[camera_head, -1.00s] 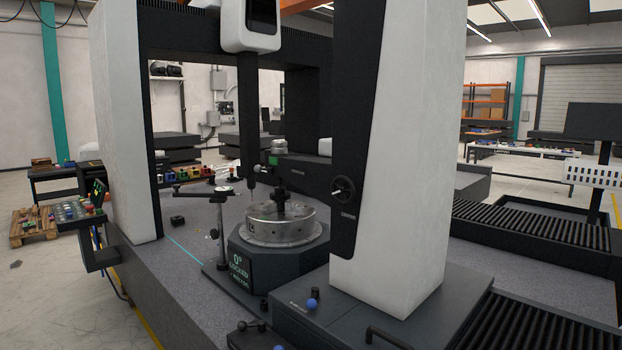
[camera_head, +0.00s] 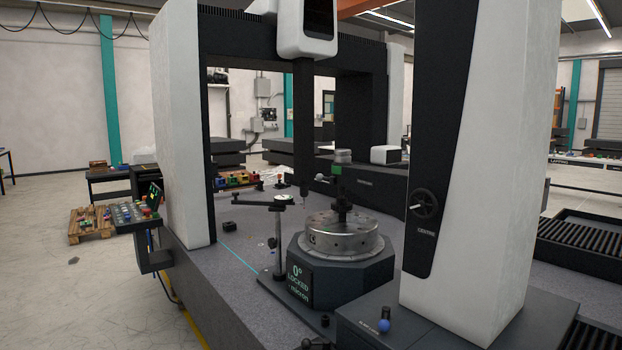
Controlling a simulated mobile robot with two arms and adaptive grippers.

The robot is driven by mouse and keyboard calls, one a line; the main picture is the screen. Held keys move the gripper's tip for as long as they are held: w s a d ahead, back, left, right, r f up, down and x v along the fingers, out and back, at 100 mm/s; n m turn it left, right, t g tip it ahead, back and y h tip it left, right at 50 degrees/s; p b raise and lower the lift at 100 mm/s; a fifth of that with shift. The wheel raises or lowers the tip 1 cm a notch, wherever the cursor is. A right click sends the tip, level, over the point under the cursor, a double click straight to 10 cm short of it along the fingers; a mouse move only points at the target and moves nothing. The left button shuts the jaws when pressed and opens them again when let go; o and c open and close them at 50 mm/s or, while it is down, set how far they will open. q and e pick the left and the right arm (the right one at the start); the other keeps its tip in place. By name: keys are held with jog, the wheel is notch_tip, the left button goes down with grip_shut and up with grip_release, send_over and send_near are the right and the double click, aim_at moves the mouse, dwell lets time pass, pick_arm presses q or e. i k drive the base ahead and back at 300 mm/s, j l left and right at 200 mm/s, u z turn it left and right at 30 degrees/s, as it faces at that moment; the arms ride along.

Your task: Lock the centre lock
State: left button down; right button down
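A black handwheel (camera_head: 423,204) sits on the dark panel of the right white column, with a small label below it that seems to read CENTRE. On the granite bed stands a round metal workpiece (camera_head: 342,236) on a dark rotary table (camera_head: 345,275). I cannot tell which part is the centre lock. Neither of my grippers is in view.
A dial indicator stand (camera_head: 278,235) stands left of the rotary table. A control panel (camera_head: 135,213) with coloured buttons juts out at the bed's left edge. A wooden pallet (camera_head: 91,224) lies behind it. The floor (camera_head: 75,305) at the front left is clear.

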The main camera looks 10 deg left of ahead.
aim_at(320, 177)
jog(key=i+j, duration=0.1)
jog(key=j, duration=0.2)
jog(key=i+j, duration=0.15)
jog(key=j, duration=0.15)
jog(key=i+j, duration=0.25)
jog(key=i+j+z, duration=0.1)
jog(key=i+j, duration=0.2)
jog(key=j, duration=0.15)
jog(key=i+j, duration=0.25)
jog(key=j, duration=0.15)
jog(key=i+j+z, duration=0.1)
jog(key=i+j, duration=0.15)
jog(key=i+j+z, duration=0.1)
jog(key=i+j, duration=0.15)
jog(key=j, duration=0.25)
jog(key=i+j, duration=0.25)
jog(key=j, duration=0.2)
jog(key=i+j+z, duration=0.1)
jog(key=i+j, duration=0.15)
jog(key=j, duration=0.15)
jog(key=i+j, duration=0.2)
jog(key=j, duration=0.25)
